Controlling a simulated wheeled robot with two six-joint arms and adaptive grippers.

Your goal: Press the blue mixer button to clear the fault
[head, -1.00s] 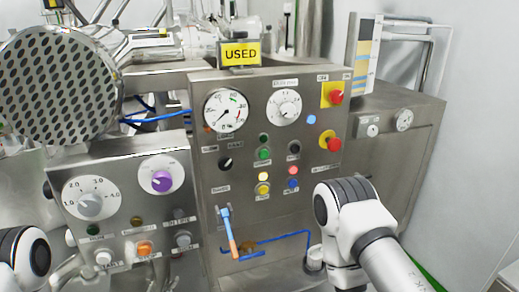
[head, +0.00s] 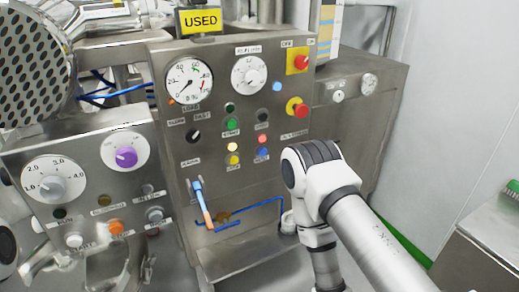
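The upright steel control panel (head: 165,125) stands in the middle of the head view. A small blue button (head: 262,153) sits low in its button cluster, just below a red one and to the right of a yellow one. A second blue round part (head: 277,87), lighter in colour, sits higher up near the right dial. The labels are too small to read surely. My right arm shows at the right, its wrist end running down out of frame, apart from the blue button in the picture. Neither gripper shows.
A lower panel (head: 95,165) with a grey knob, purple knob (head: 126,157) and several buttons stands at left. A blue-handled valve (head: 198,190) and blue tube stick out below. A steel bench (head: 490,235) is at right.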

